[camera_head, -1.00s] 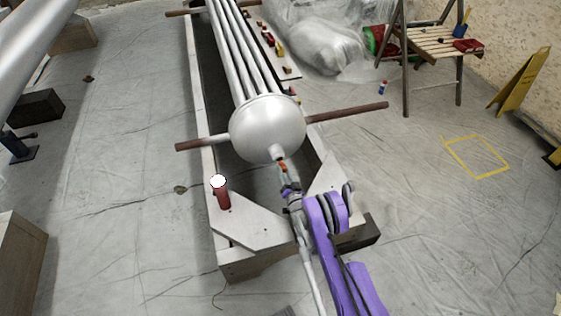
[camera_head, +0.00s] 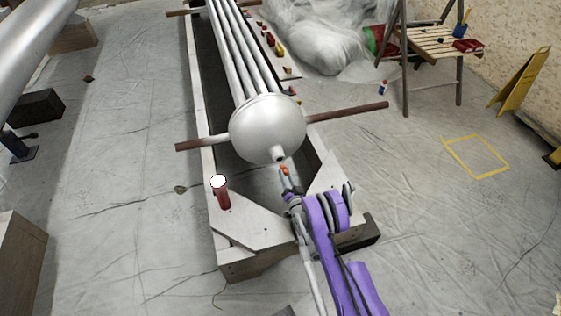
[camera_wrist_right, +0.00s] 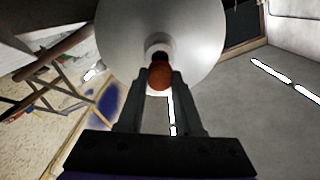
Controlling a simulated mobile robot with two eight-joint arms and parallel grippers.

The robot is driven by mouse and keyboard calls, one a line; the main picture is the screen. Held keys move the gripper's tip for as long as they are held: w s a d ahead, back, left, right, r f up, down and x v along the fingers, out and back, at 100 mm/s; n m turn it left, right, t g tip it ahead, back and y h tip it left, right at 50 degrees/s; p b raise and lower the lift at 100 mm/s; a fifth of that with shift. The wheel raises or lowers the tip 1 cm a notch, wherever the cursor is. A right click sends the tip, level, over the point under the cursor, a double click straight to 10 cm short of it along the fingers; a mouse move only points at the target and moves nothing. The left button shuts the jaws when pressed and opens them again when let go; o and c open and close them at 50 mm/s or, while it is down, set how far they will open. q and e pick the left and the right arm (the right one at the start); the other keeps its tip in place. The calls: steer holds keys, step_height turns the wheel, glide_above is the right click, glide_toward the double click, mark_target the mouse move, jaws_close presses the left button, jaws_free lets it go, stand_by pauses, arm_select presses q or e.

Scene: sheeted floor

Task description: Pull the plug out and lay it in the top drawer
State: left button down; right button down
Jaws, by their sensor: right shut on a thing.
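The orange plug (camera_head: 285,170) is between the fingertips of my right gripper (camera_head: 286,180), just in front of the short neck (camera_head: 278,153) of the silver rounded vessel (camera_head: 267,127). In the head view a small gap shows between plug and neck. In the right wrist view the plug (camera_wrist_right: 160,76) sits between the two fingertips of the right gripper (camera_wrist_right: 160,88), with the dark mouth of the neck (camera_wrist_right: 157,51) behind it. The right gripper is shut on the plug. My left gripper is not in view. I cannot make out a drawer in either view.
The vessel lies in a long wooden frame (camera_head: 250,238) with a red post (camera_head: 223,197). A brown bar (camera_head: 345,112) sticks out sideways.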

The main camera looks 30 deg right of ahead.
mark_target(286, 174)
steer(key=shift+v, duration=1.85)
